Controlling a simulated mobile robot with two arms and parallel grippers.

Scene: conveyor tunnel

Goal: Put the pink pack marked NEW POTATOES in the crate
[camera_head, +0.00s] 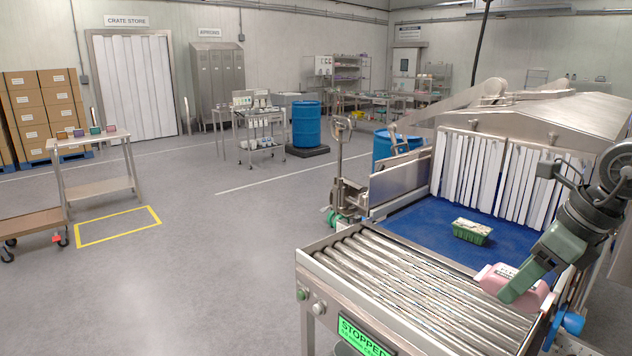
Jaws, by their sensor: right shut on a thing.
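A pink pack (527,294) is at the right end of the conveyor's steel rollers, by the side rail. My right gripper (508,296) is shut on the pink pack, and its green finger covers part of it. The marking on the pack is too small to read. I cannot tell whether the pack touches the rollers or hangs just above them. My left gripper is not in view. I cannot make out a crate for certain; small coloured containers (95,130) stand on a steel table at the far left.
A green pack (472,231) with a pale top lies on the blue belt (415,226) before the white strip curtain (478,178). The roller bed (400,290) is otherwise bare. A green display (363,336) reads STOPPED. Open floor lies left of the conveyor; a low cart (30,224) stands beyond.

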